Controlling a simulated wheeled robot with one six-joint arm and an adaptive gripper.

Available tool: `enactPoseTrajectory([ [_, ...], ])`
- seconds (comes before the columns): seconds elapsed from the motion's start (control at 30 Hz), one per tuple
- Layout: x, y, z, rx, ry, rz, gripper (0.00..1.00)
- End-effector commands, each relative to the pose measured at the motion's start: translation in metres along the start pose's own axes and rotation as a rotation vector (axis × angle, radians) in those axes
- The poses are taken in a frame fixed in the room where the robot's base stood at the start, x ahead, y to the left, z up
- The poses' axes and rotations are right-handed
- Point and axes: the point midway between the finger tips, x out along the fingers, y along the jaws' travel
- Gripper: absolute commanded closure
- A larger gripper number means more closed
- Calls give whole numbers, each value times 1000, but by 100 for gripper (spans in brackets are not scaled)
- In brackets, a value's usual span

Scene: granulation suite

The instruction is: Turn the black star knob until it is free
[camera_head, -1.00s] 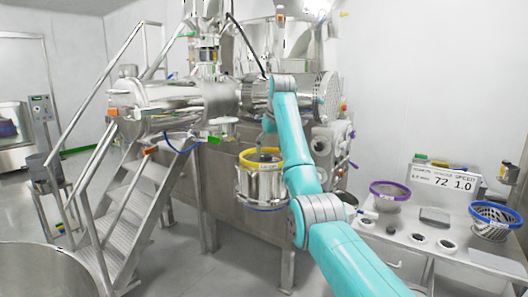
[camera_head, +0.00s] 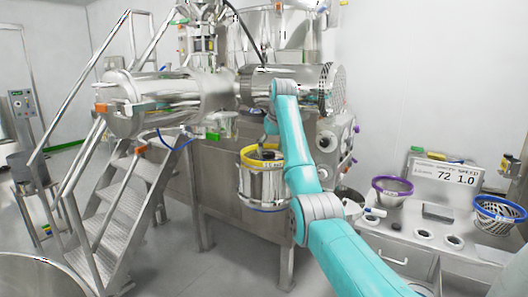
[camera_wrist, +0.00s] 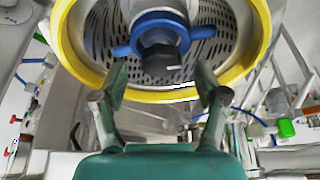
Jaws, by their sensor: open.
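The black star knob (camera_wrist: 158,62) shows in the wrist view at the centre of a perforated basket, in front of a blue hub with side arms (camera_wrist: 152,30). A yellow ring (camera_wrist: 72,62) frames the basket. My gripper (camera_wrist: 161,80) is open, with one green-padded finger on each side below the knob. The fingers look apart from it; the depth gap is hard to judge. In the head view the yellow ring (camera_head: 244,161) tops a steel housing (camera_head: 262,186) with a blue lower band. The knob cannot be told apart there.
Steel stairs with railings (camera_head: 123,205) stand at the left. A bench at the right holds a purple-rimmed basket (camera_head: 392,188), a blue-rimmed basket (camera_head: 497,214) and a display sign (camera_head: 446,180). The large steel machine (camera_head: 225,165) stands close behind the housing.

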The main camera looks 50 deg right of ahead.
Motion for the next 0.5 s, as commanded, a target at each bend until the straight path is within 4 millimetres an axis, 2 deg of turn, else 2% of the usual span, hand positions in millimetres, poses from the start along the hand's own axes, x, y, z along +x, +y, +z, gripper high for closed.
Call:
enactPoseTrajectory([
  [0.2, 13, 7, 4, 2, -1, 1, 27],
  [0.47, 14, 7, 4, 2, 0, 1, 27],
  [0.5, 14, 7, 4, 2, 0, 1, 32],
])
